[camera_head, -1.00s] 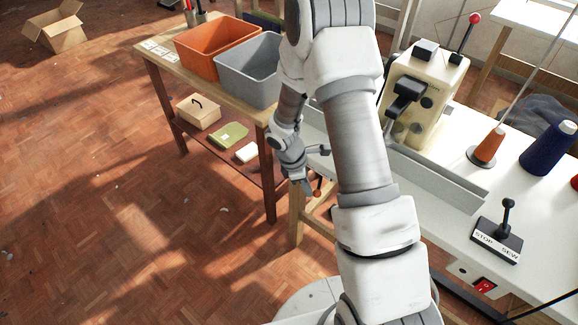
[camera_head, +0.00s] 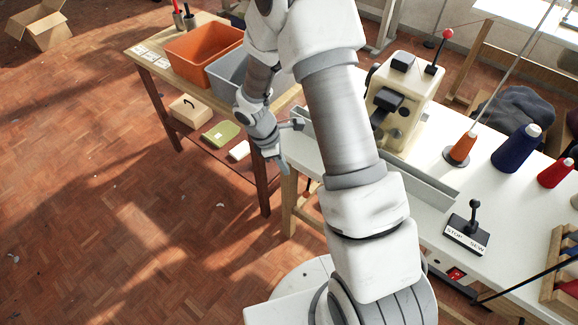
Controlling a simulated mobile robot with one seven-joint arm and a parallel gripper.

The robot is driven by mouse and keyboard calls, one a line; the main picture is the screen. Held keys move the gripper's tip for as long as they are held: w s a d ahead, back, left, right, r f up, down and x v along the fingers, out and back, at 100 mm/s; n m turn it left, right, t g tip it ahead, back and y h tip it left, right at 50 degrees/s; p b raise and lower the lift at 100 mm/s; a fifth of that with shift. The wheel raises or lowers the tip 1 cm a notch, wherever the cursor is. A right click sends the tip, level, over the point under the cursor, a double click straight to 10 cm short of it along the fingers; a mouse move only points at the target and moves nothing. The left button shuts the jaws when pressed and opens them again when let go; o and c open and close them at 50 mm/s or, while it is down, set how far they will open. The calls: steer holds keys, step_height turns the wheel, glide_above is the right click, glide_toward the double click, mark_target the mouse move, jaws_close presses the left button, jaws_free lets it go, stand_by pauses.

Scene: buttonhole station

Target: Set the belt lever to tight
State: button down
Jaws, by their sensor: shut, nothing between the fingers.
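My gripper (camera_head: 283,168) is shut and empty. It hangs beside the left end of the white sewing table, with the wooden side bench behind it. No lever marked as the belt lever, and no "tight" label, can be made out. A lever with a red ball knob (camera_head: 446,34) stands at the back of the cream buttonhole machine (camera_head: 408,92), well apart from my gripper. A black lever (camera_head: 473,217) stands on a base lettered STOP and SEW, on the front of the table. My arm hides part of the table's left end.
The white table (camera_head: 425,170) carries a grey trough (camera_head: 430,187), an orange cone (camera_head: 461,148), a blue cone (camera_head: 517,148) and a red cone (camera_head: 555,172). A red switch (camera_head: 456,273) sits below its front edge. An orange bin (camera_head: 200,52) stands on the bench.

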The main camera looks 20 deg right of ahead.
steer(key=p+v, duration=0.3)
steer(key=v, duration=0.3)
steer(key=shift+r+p, duration=0.35)
steer(key=shift+p, duration=0.05)
steer(key=s+d+r+m+t+y, duration=0.1)
steer(key=s+r+m, duration=0.25)
steer(key=r, duration=0.75)
steer(key=s+d+r+m+t, duration=0.2)
steer(key=r+m, duration=0.2)
steer(key=r, duration=0.6)
steer(key=s+a+r+m+t+y, duration=0.1)
steer(key=s+r+m+t+y, duration=0.1)
steer(key=s+r+m, duration=0.6)
steer(key=shift+s+r+t, duration=0.7)
steer(key=shift+s+r, duration=0.55)
steer(key=shift+s, duration=1.45)
